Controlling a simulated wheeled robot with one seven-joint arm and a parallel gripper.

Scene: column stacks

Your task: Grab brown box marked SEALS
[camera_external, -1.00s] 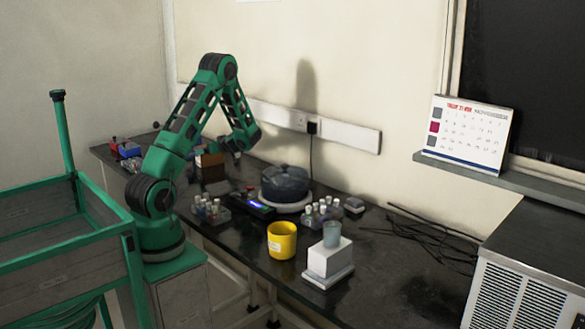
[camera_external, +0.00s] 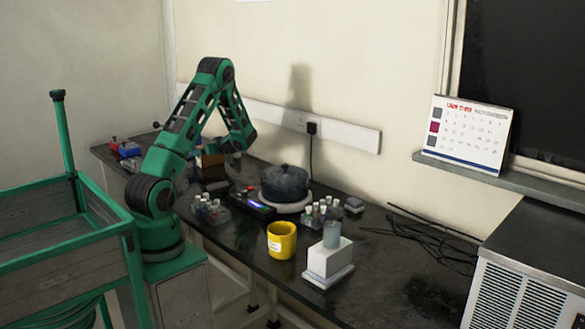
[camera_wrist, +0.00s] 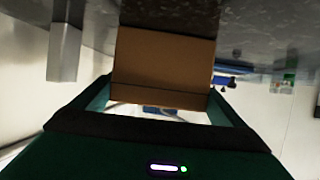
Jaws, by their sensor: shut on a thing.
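The brown box (camera_wrist: 163,62) fills the middle of the wrist view, between the two fingers of my gripper (camera_wrist: 163,97). My gripper is shut on it. No SEALS marking can be read on the faces that show. In the external view the brown box (camera_external: 209,160) is at the back left of the dark bench, partly behind my arm. My gripper (camera_external: 231,147) is beside it there, and its fingers are too small to make out. I cannot tell whether the box is clear of the bench.
A dark pot (camera_external: 284,183) stands right of the box, with vial racks (camera_external: 211,210) in front. A yellow cup (camera_external: 282,240) and a white block (camera_external: 330,258) bearing a grey cup stand nearer. Loose cables (camera_external: 430,240) lie at right. The wall with a socket strip (camera_external: 345,133) is close behind.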

